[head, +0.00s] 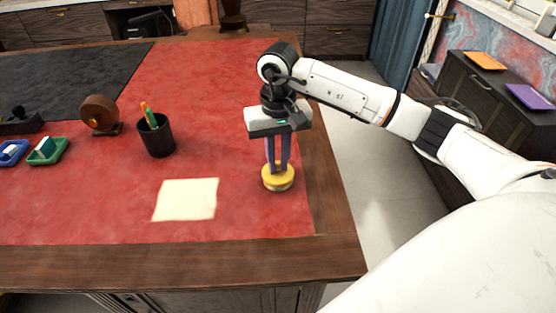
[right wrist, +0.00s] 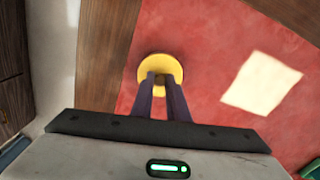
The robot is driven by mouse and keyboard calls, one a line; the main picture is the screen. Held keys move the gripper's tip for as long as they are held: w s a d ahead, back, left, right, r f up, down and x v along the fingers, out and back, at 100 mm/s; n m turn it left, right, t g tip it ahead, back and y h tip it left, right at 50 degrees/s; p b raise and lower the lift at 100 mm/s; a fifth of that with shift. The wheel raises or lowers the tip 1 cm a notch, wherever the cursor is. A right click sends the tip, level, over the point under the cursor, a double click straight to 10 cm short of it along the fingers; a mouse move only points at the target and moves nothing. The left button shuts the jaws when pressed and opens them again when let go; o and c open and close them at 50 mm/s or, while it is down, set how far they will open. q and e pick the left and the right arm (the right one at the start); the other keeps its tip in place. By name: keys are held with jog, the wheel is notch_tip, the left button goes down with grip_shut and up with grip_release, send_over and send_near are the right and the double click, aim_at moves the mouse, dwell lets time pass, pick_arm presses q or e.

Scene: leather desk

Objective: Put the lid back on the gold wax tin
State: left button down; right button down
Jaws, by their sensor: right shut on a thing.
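My right gripper (head: 277,169) points straight down at the right part of the red desk top. Its two purple-grey fingers are shut on the small knob of the round gold lid (head: 267,179). In the right wrist view the fingertips (right wrist: 160,78) meet at the dark knob in the middle of the yellow lid (right wrist: 162,62). A low gold rim, which looks like the wax tin (head: 279,188), shows directly under the lid. The lid hides most of the tin; I cannot tell whether the two touch fully. My left gripper is not in view.
A cream paper sheet (head: 187,199) lies left of the tin. A black pen cup (head: 157,137), a brown round object (head: 100,114), and green (head: 48,151) and blue (head: 12,153) trays stand further left. The desk's wooden right edge (head: 325,170) is close by.

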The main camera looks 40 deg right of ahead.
jog(key=c, duration=1.2)
grip_release()
jog(key=shift+o, duration=0.2)
jog(key=shift+r, duration=0.15)
jog(key=shift+r+p, duration=2.1)
jog(key=shift+r, duration=1.25)
grip_shut()
